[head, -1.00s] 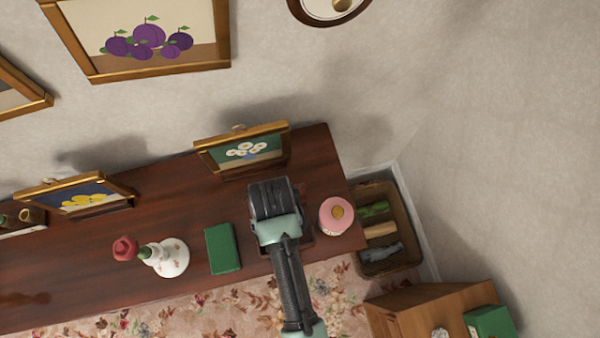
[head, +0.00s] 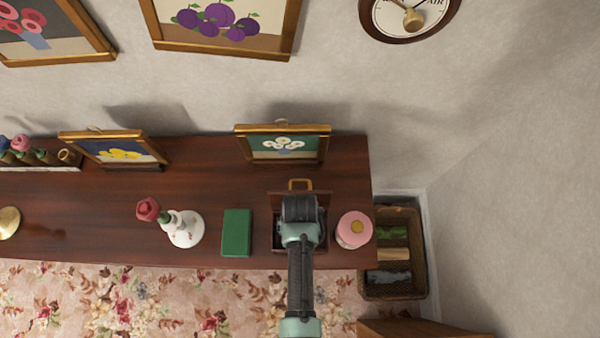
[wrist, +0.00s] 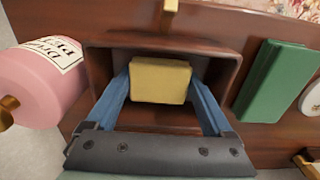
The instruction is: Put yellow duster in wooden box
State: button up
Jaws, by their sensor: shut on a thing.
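The wooden box (head: 279,244) is dark red-brown and stands open near the right end of the dark wooden mantel. My gripper (wrist: 160,92) reaches down into it with blue fingers. The yellow duster (wrist: 160,80) is a pale yellow block between the fingertips, and the gripper is shut on it. In the wrist view, the duster is within the box walls (wrist: 226,62). I cannot tell whether it touches the box floor. In the head view, my arm hides the fingertips, the duster and much of the box.
A pink tin (head: 353,231) stands close right of the box. A green book (head: 237,232) lies to its left, then a white vase (head: 185,228). A small framed flower picture (head: 283,145) stands behind. A wicker basket (head: 397,287) is below the mantel's right end.

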jog(key=shift+f, duration=0.1)
jog(key=o, duration=1.1)
jog(key=shift+c, duration=0.2)
notch_tip(320, 180, up, 12)
jog(key=w+r+t, duration=0.9)
jog(key=w+r, duration=0.9)
jog(key=r, duration=0.1)
jog(key=w+r+t, duration=0.3)
jog(key=r, duration=0.5)
jog(key=w+r+t, duration=0.2)
jog(key=r, duration=0.6)
notch_tip(320, 180, up, 16)
jog(key=s+r+t, duration=0.1)
jog(key=t, duration=0.5)
jog(key=s+r+t, duration=0.3)
jog(key=s+r, duration=0.3)
jog(key=r, duration=0.3)
jog(key=s+r+t, duration=0.4)
jog(key=s+r, duration=0.2)
jog(key=r, duration=0.4)
jog(key=shift+s+r, duration=0.15)
jog(key=shift+s, duration=0.1)
